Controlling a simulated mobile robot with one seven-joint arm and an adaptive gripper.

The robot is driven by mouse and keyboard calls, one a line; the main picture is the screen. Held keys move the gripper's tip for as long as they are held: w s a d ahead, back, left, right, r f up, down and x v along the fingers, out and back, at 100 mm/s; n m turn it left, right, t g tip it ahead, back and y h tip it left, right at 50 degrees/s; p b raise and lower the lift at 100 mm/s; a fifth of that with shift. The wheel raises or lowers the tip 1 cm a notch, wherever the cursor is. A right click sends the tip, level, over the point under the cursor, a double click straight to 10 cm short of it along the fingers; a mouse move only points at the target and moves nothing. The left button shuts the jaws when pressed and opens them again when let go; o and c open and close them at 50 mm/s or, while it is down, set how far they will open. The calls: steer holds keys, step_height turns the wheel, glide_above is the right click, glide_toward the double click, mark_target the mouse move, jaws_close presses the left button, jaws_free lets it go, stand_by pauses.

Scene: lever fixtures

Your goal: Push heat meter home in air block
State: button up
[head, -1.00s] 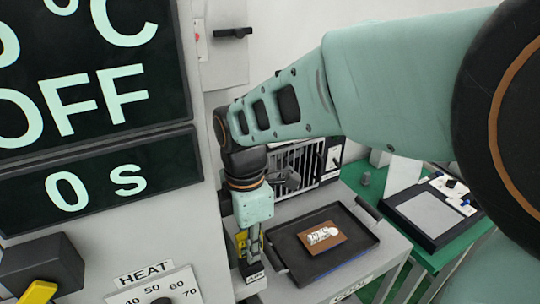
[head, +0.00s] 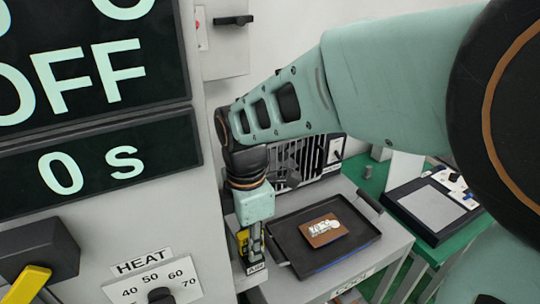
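My gripper (head: 253,256) points down at the left end of the bench, just right of the big display cabinet. A narrow yellow piece (head: 242,240), perhaps the heat meter, shows behind and left of its fingers. A small block with a dark top and a white label (head: 256,268), apparently the air block, is right below the fingertips. The fingers are small and overlap these parts. I cannot tell whether they touch or hold the meter, or how deep it sits.
A black tray (head: 345,262) with a brown board (head: 324,230) lies close right of my gripper. A vented unit (head: 310,160) stands behind. The display cabinet (head: 130,225), with a HEAT dial and a yellow-handled lever (head: 28,284), is close on the left.

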steer(key=o, duration=0.3)
steer(key=shift+r, duration=0.1)
